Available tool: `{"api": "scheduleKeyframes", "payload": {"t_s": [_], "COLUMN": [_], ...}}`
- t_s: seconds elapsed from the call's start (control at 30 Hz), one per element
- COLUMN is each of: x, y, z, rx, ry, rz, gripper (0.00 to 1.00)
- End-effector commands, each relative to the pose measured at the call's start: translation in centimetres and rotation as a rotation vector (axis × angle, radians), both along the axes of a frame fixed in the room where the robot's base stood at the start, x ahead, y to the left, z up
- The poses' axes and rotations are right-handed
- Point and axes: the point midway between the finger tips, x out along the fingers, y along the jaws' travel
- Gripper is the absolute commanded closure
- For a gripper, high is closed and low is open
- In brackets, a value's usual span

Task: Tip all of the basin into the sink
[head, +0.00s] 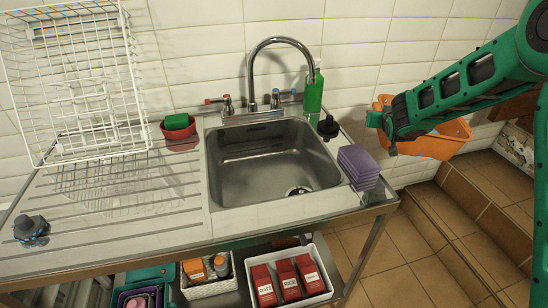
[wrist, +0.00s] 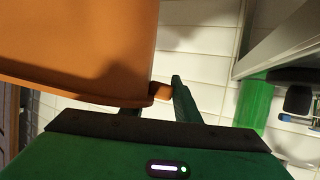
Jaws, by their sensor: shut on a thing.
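The orange basin (head: 445,141) is held in the air to the right of the counter, past its edge and partly behind my arm. My gripper (head: 381,130) is at its left side. In the wrist view the basin (wrist: 75,45) fills the upper left, and my gripper (wrist: 172,92) is shut on a small orange tab at its rim. The basin's contents are not visible. The steel sink (head: 240,180) is set in the counter to the left of the basin, its drain showing at the bottom. The sink looks empty.
A curved tap (head: 252,75) rises behind the sink. A green bottle (head: 314,92), a dark stopper-like item (head: 328,127) and stacked purple sponges (head: 358,165) stand along the sink's right side. A white dish rack (head: 75,85) is at left. Tiled steps (head: 450,225) lie below right.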

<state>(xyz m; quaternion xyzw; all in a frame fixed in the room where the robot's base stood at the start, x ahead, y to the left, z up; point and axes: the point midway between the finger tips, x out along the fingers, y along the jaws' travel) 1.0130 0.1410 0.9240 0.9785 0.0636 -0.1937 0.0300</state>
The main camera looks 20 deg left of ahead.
Motion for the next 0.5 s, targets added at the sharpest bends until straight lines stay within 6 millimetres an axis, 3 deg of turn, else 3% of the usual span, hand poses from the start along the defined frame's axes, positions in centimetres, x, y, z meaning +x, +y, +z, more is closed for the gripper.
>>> {"api": "scheduleKeyframes", "payload": {"t_s": [0.1, 0.5], "x": [0.8, 0.9], "y": [3.3, 12.5], "z": [3.1, 12.9], "rx": [-0.002, -0.013], "ry": [-0.008, -0.009], "rz": [0.001, -0.029], "gripper": [1.00, 1.00]}}
